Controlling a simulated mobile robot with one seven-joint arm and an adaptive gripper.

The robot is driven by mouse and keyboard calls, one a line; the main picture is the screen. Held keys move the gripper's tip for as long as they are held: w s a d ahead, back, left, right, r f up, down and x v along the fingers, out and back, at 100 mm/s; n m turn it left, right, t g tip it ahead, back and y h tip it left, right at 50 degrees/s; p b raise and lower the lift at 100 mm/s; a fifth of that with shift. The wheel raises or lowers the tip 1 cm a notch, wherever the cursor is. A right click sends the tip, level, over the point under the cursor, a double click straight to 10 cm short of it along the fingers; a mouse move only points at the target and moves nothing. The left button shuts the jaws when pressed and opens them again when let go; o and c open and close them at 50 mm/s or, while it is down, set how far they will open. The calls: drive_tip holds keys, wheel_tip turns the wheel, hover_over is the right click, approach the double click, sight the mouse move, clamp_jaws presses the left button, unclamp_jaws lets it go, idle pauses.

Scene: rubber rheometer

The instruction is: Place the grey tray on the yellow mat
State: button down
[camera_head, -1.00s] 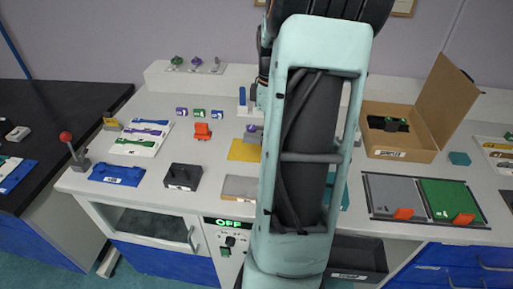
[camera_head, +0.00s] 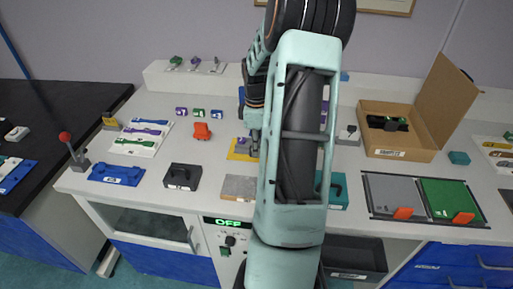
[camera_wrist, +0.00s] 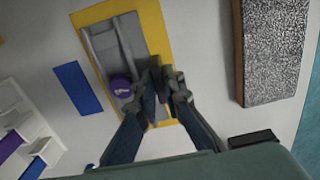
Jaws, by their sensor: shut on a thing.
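The grey tray (camera_wrist: 117,50) is a long shallow tray with a round purple piece (camera_wrist: 121,87) in it. In the wrist view it lies over the yellow mat (camera_wrist: 152,30), within the mat's outline. Whether it touches the mat or hovers just above, I cannot tell. My gripper (camera_wrist: 165,82) is shut on the tray's edge, beside the purple piece. In the head view the mat (camera_head: 238,155) shows partly beside my gripper (camera_head: 254,150), and the tray is mostly hidden behind my arm.
A speckled grey block (camera_wrist: 273,50) lies right of the mat in the wrist view, and a blue piece (camera_wrist: 78,88) lies to the left. An open cardboard box (camera_head: 397,137) is at the right.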

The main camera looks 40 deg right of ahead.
drive_tip(key=shift+f, duration=0.1)
drive_tip(key=c, duration=2)
unclamp_jaws()
drive_tip(key=shift+c, duration=0.2)
wheel_tip(320, 180, up, 12)
drive_tip(key=shift+a+p, duration=0.1)
drive_tip(key=shift+p, duration=0.2)
